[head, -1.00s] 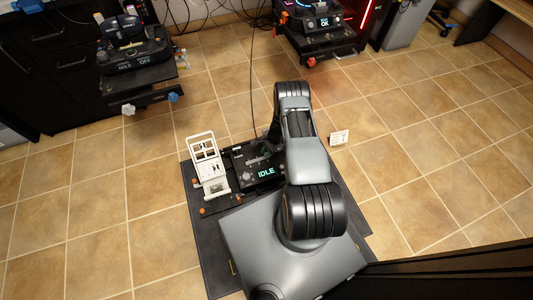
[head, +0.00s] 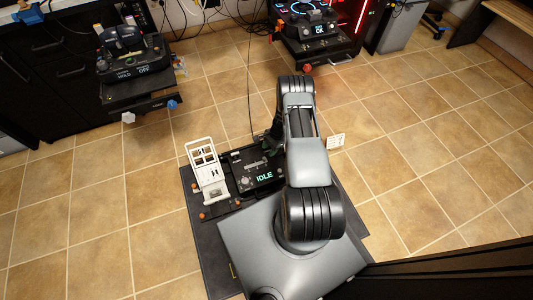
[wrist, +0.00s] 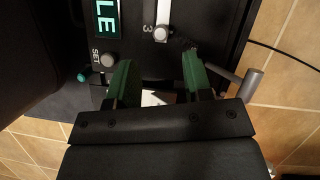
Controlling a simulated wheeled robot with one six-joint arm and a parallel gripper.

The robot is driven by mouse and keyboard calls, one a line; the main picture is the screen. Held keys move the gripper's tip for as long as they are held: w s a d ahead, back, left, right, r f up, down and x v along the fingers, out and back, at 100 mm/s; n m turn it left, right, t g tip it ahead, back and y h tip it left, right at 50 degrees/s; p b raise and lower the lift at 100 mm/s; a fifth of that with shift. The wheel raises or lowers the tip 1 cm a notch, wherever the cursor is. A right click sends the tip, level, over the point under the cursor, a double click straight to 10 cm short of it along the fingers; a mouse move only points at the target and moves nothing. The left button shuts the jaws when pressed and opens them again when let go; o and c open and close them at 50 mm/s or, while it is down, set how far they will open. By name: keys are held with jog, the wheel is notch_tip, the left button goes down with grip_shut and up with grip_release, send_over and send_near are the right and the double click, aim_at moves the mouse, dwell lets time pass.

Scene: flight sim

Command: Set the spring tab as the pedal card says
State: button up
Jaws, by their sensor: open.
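The black pedal box (head: 245,172) with a lit IDLE display stands on the dark floor mat, left of my arm. In the wrist view its top shows part of the display (wrist: 106,18), a round knob marked SET (wrist: 110,59), and a pale round-ended lever or tab (wrist: 161,31) beside a number 3. I cannot tell whether that is the spring tab. My gripper (wrist: 156,72) has its green fingers apart, with nothing gripped, over the box's edge. A small white card (head: 336,140) stands right of my arm; its print is too small to read.
A white pedal frame (head: 207,172) stands left of the box. A grey cylindrical handle (wrist: 250,84) sticks out near the right finger. A cable runs across the tiles. Two black consoles (head: 135,70) (head: 310,40) stand farther back. Tiled floor around the mat is clear.

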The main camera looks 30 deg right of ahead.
jog(key=p+v, duration=0.2)
jog(key=v, duration=0.5)
jog(key=shift+r, duration=0.35)
jog(key=shift+d, duration=0.15)
